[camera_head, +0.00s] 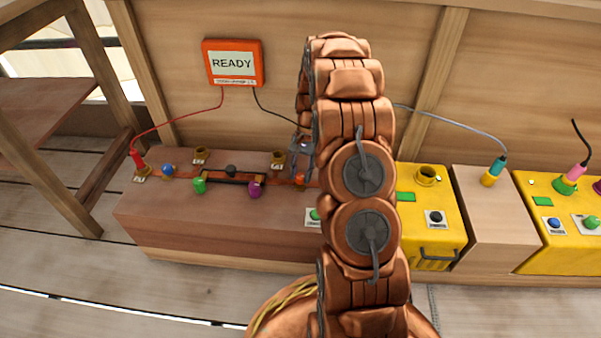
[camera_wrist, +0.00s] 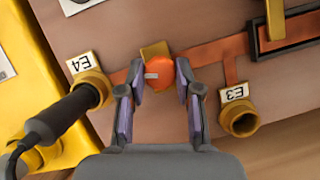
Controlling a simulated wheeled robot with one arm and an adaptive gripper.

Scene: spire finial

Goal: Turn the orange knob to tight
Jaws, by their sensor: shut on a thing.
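The orange knob (camera_wrist: 160,72) sits on a brass plate (camera_wrist: 154,48) in the wrist view, between the fingers of my gripper (camera_wrist: 160,92). The fingers are closed around the knob, one on each side.
A socket marked E3 (camera_wrist: 240,119) is right of the knob in the wrist view. A socket marked E4 (camera_wrist: 95,86) with a black plug (camera_wrist: 62,115) is left. A READY display (camera_head: 232,63) hangs on the wall. Yellow boxes (camera_head: 430,205) stand right of my arm.

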